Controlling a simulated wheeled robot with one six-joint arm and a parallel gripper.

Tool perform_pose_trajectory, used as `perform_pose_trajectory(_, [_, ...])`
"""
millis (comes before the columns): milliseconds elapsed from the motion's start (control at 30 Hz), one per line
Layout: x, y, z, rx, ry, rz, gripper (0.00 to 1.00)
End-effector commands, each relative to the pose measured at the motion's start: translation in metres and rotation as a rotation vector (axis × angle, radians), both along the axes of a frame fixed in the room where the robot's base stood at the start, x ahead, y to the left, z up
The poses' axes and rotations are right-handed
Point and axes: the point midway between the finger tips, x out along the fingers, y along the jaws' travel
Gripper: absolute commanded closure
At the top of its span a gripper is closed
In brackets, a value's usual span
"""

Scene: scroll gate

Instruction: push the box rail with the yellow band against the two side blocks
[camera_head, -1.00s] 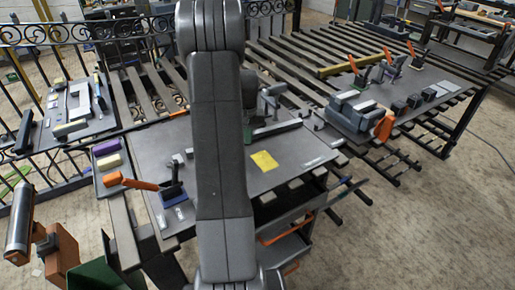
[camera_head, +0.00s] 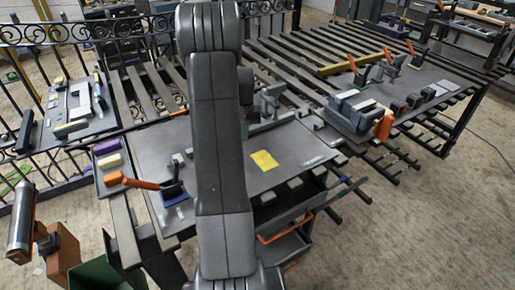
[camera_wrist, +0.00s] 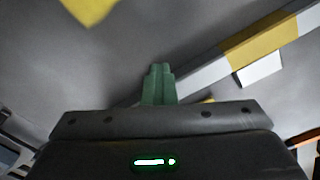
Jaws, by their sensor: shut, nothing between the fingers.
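In the wrist view the box rail, pale grey with a yellow band (camera_wrist: 255,45), runs slantwise from the upper right down behind my gripper. My gripper (camera_wrist: 158,72) has its green fingers together, with nothing held. Its tips overlap the grey board near the rail's lower end in the picture; I cannot tell whether they touch the rail. In the head view my arm hides the gripper and the yellow band. A grey bar (camera_head: 272,124) shows right of my arm at the board's far edge, probably the same rail. I cannot make out the two side blocks for certain.
The grey board (camera_head: 300,172) carries a yellow note (camera_head: 264,160) and is largely clear around it. A black iron fence (camera_head: 110,40) rises behind.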

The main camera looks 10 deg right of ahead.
Motion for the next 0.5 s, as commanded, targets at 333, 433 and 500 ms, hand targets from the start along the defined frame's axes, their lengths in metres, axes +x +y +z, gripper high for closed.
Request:
perform_pose_trajectory(333, [-0.007,-0.003,0.001,0.0,-0.006,0.001,1.0])
perform_pose_trajectory(433, [-0.012,-0.004,0.001,0.0,-0.005,0.001,1.0])
perform_pose_trajectory(500, [-0.015,-0.006,0.001,0.0,-0.005,0.001,1.0])
